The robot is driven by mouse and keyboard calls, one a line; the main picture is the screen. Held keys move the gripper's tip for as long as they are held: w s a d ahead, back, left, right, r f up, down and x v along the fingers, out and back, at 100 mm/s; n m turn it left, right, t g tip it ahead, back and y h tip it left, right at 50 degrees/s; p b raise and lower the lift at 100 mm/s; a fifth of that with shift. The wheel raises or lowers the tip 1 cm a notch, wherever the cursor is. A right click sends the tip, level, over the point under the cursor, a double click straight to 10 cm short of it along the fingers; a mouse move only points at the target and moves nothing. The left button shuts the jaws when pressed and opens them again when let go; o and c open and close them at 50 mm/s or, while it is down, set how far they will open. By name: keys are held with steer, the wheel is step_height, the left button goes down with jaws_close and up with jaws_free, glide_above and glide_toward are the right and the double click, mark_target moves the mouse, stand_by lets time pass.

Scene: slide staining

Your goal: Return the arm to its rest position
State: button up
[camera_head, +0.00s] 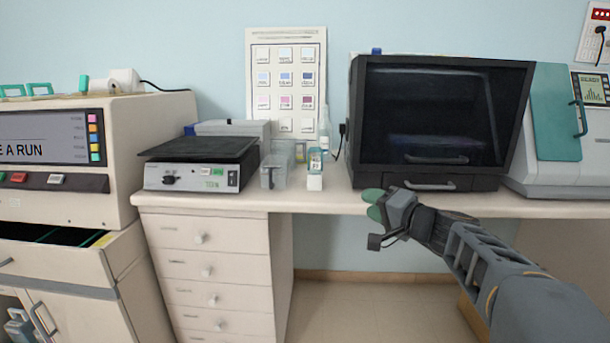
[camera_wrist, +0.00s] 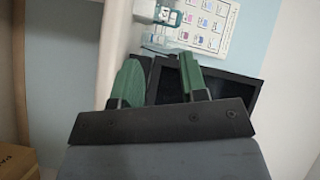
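My arm reaches in from the lower right of the head view. My gripper (camera_head: 373,205) is in front of the bench's front edge, below the black-fronted cabinet, and holds nothing that I can see. In the wrist view the two green fingers of my gripper (camera_wrist: 163,82) stand clearly apart with nothing between them, only the dark cabinet front behind.
Drawers (camera_head: 212,270) stand below at left. The floor (camera_head: 360,310) under the bench's middle is clear.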

steer(key=s+a+r+n+g+h+p, duration=0.1)
steer(key=s+a+n+g+h+p, duration=0.2)
steer(key=s+p, duration=0.35)
steer(key=s+a+r+n+g+p, duration=0.1)
steer(key=s+a+g+p, duration=0.1)
steer(key=s+g+p, duration=0.4)
steer(key=s+d+r+n+h+p, duration=0.1)
steer(key=s+d+h+p, duration=0.1)
steer(key=s+p, duration=0.3)
steer(key=s+d+r+n+g+h+p, duration=0.1)
steer(key=s+d+h+p, duration=0.2)
steer(key=s+h+p, duration=0.1)
steer(key=shift+s+d+r+n+h+p, duration=0.2)
steer(key=shift+s+n+h+p, duration=0.1)
steer(key=shift+s+p, duration=0.3)
